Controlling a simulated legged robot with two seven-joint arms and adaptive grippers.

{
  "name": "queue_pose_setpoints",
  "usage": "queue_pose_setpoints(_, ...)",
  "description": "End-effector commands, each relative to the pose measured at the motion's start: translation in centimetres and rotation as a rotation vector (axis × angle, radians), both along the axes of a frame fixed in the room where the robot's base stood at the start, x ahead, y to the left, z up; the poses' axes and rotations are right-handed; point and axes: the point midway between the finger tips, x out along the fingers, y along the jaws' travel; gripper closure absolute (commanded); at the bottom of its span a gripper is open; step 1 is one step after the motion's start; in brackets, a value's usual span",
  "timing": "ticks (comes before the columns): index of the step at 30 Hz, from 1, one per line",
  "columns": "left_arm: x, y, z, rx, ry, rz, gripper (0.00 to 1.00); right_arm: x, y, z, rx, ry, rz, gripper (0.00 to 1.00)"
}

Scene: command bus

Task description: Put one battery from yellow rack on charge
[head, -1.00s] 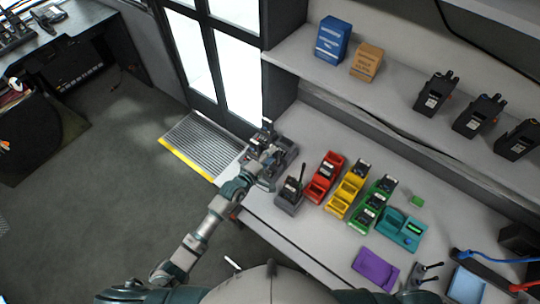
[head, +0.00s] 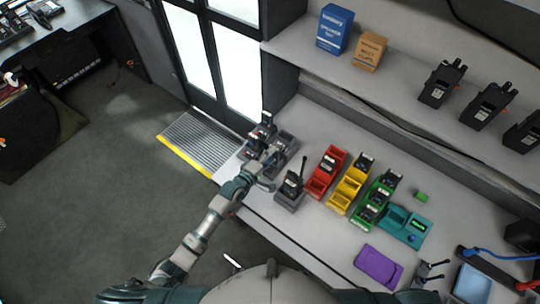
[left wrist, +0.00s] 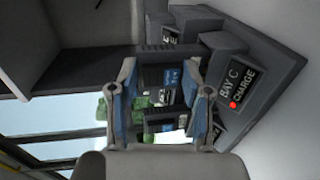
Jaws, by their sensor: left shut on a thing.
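The yellow rack (head: 339,203) stands on the bench between the red and green racks, with a dark battery at its far end. My left gripper (head: 262,147) is at the grey charger (head: 287,141) on the bench's left end. In the left wrist view, its two fingers (left wrist: 167,88) are shut on a dark battery (left wrist: 170,76) with small labels. Beside it is the charger's sign (left wrist: 236,87), reading BAY C CHARGE, with a red light. I cannot tell whether the battery is seated.
A radio in a grey dock (head: 290,190) stands close right of my left gripper. The red rack (head: 320,184) and green rack (head: 366,214) flank the yellow one. A teal device (head: 403,224) and a purple pad (head: 378,265) lie further right. Radios line the shelf above.

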Motion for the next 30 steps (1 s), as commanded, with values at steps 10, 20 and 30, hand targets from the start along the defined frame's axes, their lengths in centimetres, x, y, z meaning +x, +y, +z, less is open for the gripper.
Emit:
queue_pose_setpoints(10, 0.02, 0.0, 0.01, -0.001, -0.001, 0.0, 1.0, 0.0, 0.02, -0.02, 0.0, 0.0, 0.0, 0.2)
queue_pose_setpoints(20, 0.01, 0.0, -0.32, 0.0, 0.0, 0.0, 0.39, -0.04, 0.01, -0.22, 0.0, 0.001, 0.0, 0.2)
queue_pose_setpoints(30, -0.03, 0.02, -0.43, 0.002, 0.002, 0.0, 0.23, -0.02, -0.15, -0.21, -0.001, 0.001, 0.001, 0.2)
